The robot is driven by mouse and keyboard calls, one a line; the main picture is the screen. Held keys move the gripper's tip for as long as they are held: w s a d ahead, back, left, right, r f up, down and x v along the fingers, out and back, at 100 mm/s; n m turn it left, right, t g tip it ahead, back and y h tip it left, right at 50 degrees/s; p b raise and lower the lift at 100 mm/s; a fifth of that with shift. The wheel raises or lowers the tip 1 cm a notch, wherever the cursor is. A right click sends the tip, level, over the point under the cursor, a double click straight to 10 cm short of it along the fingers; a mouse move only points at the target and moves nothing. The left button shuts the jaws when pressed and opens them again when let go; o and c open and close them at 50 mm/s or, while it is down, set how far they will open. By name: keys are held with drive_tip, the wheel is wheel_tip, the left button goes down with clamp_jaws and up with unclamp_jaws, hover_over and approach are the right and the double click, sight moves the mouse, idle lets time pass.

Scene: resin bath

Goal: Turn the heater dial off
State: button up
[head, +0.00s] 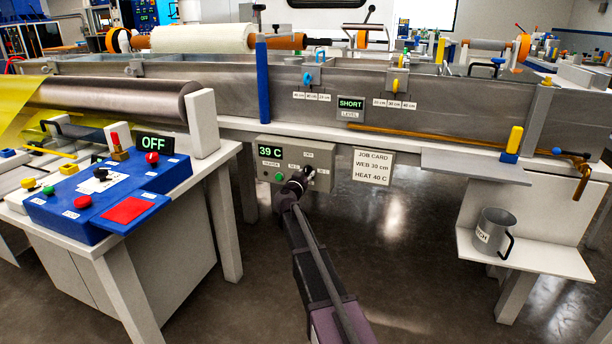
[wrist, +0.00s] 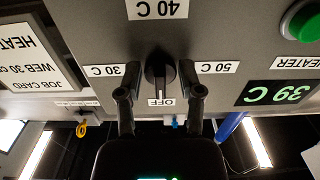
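The heater panel (head: 262,165) hangs under the bath's front edge, with a lit display (head: 270,151) reading 39 C. My gripper (head: 303,176) is at the panel's right part and hides the dial in the head view. In the wrist view, which is upside down, the black dial (wrist: 160,72) sits among labels 30 C, 40 C, 50 C and OFF (wrist: 161,102). Its bar lies along the line between 40 C and OFF; a pale mark seems to face OFF. My gripper (wrist: 160,93) is open, one finger each side of the dial, with visible gaps.
A green button (wrist: 301,20) is on the same panel. A job card (head: 373,167) reading WEB 30 cm, HEAT 40 C hangs right of it. A blue control box (head: 110,190) stands at left, and a grey jug (head: 494,232) stands on a low shelf at right.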

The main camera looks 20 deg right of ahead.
drive_tip(key=v, duration=1.2)
idle(0.3)
idle(0.3)
